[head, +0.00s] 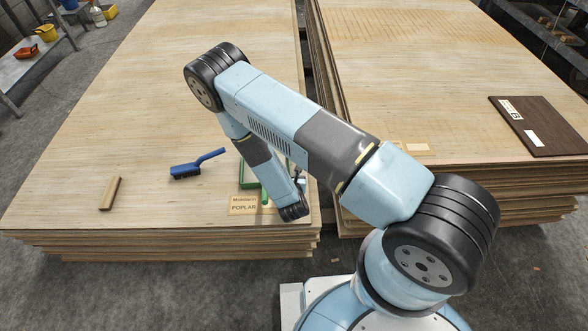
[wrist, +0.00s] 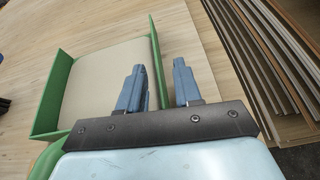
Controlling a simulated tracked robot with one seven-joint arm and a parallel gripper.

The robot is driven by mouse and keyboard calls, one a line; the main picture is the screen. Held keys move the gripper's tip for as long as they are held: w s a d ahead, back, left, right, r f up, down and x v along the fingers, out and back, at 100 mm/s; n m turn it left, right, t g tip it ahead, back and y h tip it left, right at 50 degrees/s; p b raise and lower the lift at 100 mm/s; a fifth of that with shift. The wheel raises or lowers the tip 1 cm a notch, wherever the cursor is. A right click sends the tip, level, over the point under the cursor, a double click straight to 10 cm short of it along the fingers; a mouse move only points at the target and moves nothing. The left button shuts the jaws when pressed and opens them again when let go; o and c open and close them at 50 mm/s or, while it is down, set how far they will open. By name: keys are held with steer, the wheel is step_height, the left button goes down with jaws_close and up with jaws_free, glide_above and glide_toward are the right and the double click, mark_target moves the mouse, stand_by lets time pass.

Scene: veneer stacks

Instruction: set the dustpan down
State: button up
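The green dustpan (head: 243,178) is near the front right corner of the left veneer stack, largely hidden behind my arm in the head view. In the wrist view the dustpan (wrist: 57,95) shows its green walls and beige inside, and it looks flat on the veneer. My gripper (wrist: 160,75) has its two blue-grey fingers apart, at the dustpan's right wall. That wall shows in the gap between them, with space beside it; I see no clear finger contact. In the head view my gripper (head: 300,182) is mostly hidden by my arm.
A blue brush (head: 190,168) and a wooden block (head: 110,193) lie left on the left stack (head: 150,100). A POPLAR label (head: 243,206) is near its front edge. A gap separates it from the right stack (head: 430,70), which bears a dark panel (head: 545,125).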

steer(key=v, duration=0.9)
steer(key=shift+s, duration=0.1)
steer(key=w+d+r+m+h, duration=0.3)
steer(key=w+r+m+h, duration=0.1)
steer(key=r, duration=0.5)
steer(key=w+d+r+m+h, duration=0.3)
steer(key=w+r+h, duration=0.1)
steer(key=r, duration=0.4)
steer(key=s+d+r+m+g+h, duration=0.1)
steer(key=d+r+m+g+h, duration=0.2)
steer(key=d+r+m, duration=0.35)
steer(key=d+r+m+g+h, duration=0.2)
steer(key=d+r+m+g, duration=0.2)
steer(key=r, duration=0.5)
steer(key=s+d+r+m+g+y, duration=0.2)
steer(key=s+d+r+m+g, duration=0.1)
steer(key=s+r+m, duration=0.25)
steer(key=s+d+r+m+g+y, duration=0.3)
steer(key=s+d+r+m+g, duration=0.15)
steer(key=s+r, duration=0.2)
steer(key=s+a+r+m+t+y, duration=0.4)
steer(key=s+r+m+t+y, duration=0.2)
steer(key=r, duration=0.8)
steer(key=s+m+y, duration=0.1)
steer(key=s+y, duration=0.1)
steer(key=s, duration=0.1)
steer(key=shift+s+r+t, duration=0.2)
steer(key=shift+r+t, duration=0.05)
steer(key=shift+t, duration=0.1)
